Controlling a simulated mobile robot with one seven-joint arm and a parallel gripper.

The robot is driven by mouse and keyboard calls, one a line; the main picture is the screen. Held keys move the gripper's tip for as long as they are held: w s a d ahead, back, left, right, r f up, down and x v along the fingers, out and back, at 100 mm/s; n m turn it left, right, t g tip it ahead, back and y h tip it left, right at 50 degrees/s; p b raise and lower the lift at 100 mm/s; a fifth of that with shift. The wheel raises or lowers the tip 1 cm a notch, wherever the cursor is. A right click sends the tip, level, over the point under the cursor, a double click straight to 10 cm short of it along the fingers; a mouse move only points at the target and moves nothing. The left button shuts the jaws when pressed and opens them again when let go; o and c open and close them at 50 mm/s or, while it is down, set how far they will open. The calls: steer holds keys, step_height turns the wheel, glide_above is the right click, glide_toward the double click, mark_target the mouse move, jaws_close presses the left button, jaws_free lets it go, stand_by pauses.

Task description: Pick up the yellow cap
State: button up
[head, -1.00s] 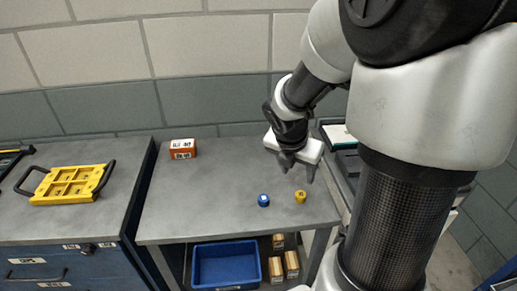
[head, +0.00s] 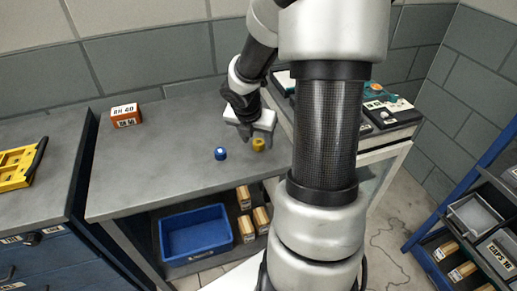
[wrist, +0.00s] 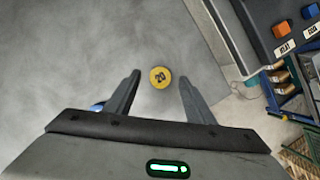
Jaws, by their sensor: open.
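The yellow cap (head: 259,145) stands on the grey table (head: 160,170) near its right front part. In the wrist view the yellow cap (wrist: 160,77) shows a round top marked "20". It lies just beyond and between the two fingertips, with bare table around it. My gripper (head: 257,138) is open and empty, pointing down over the table close to the cap. In the wrist view my gripper (wrist: 159,82) has its fingers spread wide on either side of the cap. I cannot tell its exact height above the table.
A red-orange box (head: 126,115) sits at the back left. A blue bin (head: 195,232) and wooden blocks (head: 247,229) are below.

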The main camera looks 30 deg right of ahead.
steer(key=shift+x, duration=0.8)
steer(key=shift+r, duration=0.1)
steer(key=shift+c, duration=0.4)
steer(key=c, duration=1)
steer(key=shift+r, duration=0.1)
